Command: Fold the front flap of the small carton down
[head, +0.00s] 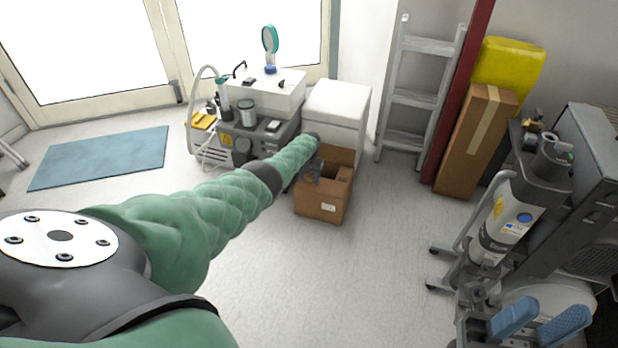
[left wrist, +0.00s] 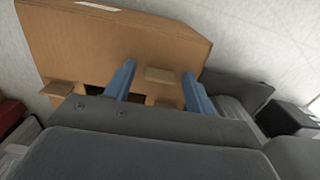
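The small brown carton (head: 322,205) stands on the floor at the centre of the head view, its top open and a white label on its front. In the left wrist view its cardboard front (left wrist: 120,38) fills the upper part. My left gripper (head: 309,173) is at the carton's upper left edge. In the left wrist view its two blue fingers (left wrist: 158,72) are spread over the carton's rim, with a small tan cardboard piece between them. I cannot tell whether they touch it. The front flap's exact angle is unclear. My right gripper (head: 560,306) is open and empty at the lower right.
A white box (head: 337,103) and the compressor unit (head: 258,135) stand behind the carton. A ladder (head: 410,98), a tall carton (head: 474,140) and wheeled equipment (head: 508,215) are to the right. The floor (head: 380,260) in front is clear.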

